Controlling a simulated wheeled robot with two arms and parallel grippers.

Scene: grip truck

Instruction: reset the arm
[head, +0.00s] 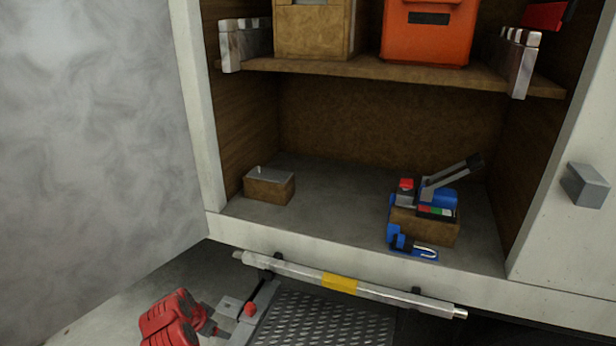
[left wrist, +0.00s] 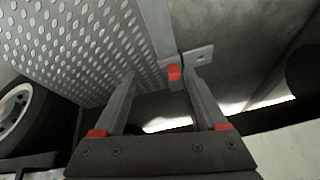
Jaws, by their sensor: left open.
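My left gripper (left wrist: 160,78) is open in the left wrist view, its two dark fingers spread, with red marks at their bases. A small red knob (left wrist: 174,72) on a grey metal bracket (left wrist: 200,54) shows close by the fingertips. I cannot tell whether the fingers touch it. In the head view, a red part at the bottom left, which appears to be of my left arm, is beside this red knob (head: 250,308); the fingers are hard to make out there. My right gripper is in neither view.
A diamond-plate step (head: 325,320) lies below a metal bar (head: 340,283) with a yellow band. Above is an open truck compartment with a wooden shelf (head: 370,69), an orange case (head: 430,35), a small brown box (head: 269,187) and a box of tools (head: 425,222). A wheel (left wrist: 15,108) shows at left.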

